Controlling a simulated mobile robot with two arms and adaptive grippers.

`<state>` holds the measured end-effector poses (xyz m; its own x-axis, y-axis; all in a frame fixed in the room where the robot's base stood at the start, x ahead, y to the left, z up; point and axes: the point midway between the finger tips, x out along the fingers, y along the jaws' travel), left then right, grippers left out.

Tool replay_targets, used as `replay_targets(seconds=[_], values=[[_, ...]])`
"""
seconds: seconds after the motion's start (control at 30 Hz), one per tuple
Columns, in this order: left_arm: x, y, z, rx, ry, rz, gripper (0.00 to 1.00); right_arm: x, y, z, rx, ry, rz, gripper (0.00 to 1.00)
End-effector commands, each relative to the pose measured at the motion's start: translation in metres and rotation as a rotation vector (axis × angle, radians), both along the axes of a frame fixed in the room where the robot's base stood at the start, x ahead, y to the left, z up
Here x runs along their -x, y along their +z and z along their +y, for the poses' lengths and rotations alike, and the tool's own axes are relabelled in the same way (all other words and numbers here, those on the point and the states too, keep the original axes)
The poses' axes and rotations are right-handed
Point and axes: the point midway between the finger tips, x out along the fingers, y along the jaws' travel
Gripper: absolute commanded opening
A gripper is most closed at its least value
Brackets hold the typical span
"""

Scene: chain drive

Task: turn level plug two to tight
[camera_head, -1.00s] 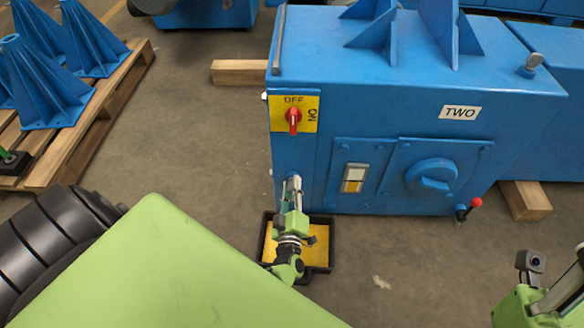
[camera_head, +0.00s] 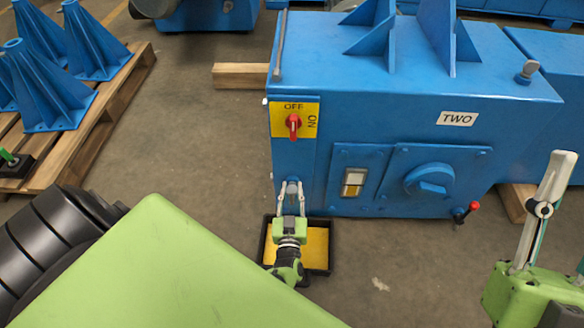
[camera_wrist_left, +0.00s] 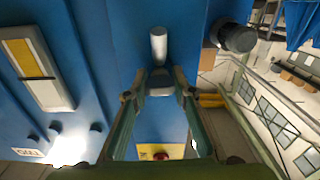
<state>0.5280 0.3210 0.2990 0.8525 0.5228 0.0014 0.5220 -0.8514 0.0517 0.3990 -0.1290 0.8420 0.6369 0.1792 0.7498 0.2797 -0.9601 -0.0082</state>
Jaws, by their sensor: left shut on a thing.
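The blue gearbox labelled TWO (camera_head: 457,118) stands in front of me. My left gripper (camera_head: 290,184) is at the lower left of its front face. In the left wrist view its two fingers (camera_wrist_left: 160,84) close on a grey metal plug (camera_wrist_left: 158,45), which sticks out past the fingertips; I take it as the level plug. The fingers hide part of the plug and where it meets the casing.
A red switch (camera_head: 293,122) on a yellow plate sits above the left gripper. A sight window (camera_head: 353,183) and a round cover (camera_head: 431,180) are to the right. A black-rimmed tray (camera_head: 328,247) lies below. A red-knobbed lever (camera_head: 473,206) juts out low at right. A pallet (camera_head: 127,85) stands left.

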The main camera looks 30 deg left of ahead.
Motion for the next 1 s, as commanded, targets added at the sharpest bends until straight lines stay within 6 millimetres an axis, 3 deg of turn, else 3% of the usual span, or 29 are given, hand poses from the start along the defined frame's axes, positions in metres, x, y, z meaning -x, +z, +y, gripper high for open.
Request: replay_targets(seconds=[0.67,0.7,0.77,1.0], values=[[0.0035,-0.0054,-0.0040,-0.052,-0.005,0.047,0.02,-0.0046,-0.0036,0.0005,0.008,-0.002,0.026,0.40],[0.0036,-0.0055,-0.0041,-0.052,-0.005,0.047,0.26,-0.0046,-0.0036,0.0005,0.008,-0.002,0.026,0.40],[0.0033,-0.0050,-0.0038,-0.053,-0.005,0.046,0.42,-0.0046,-0.0036,0.0005,0.008,-0.002,0.026,0.40],[0.0017,-0.0025,-0.0016,-0.054,-0.001,0.040,0.42,-0.0047,-0.0037,0.0006,0.008,-0.002,0.027,0.40]])
